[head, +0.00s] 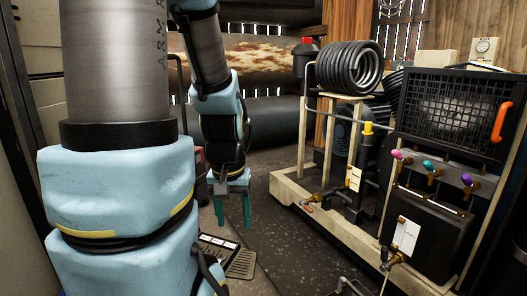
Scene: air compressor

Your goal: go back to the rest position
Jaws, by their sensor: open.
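My gripper (232,205) hangs at the end of my arm, left of the picture's middle, with its teal fingers pointing down. It is open, and I see nothing between the fingers.
At right stands a black panel with a mesh-covered fan (450,112), an orange handle (502,122) and pink, teal and purple knobs. A black coiled hose (348,68) sits on the frame. A pedal-like grey plate (240,263) lies below my gripper. The middle floor (300,250) is mostly clear.

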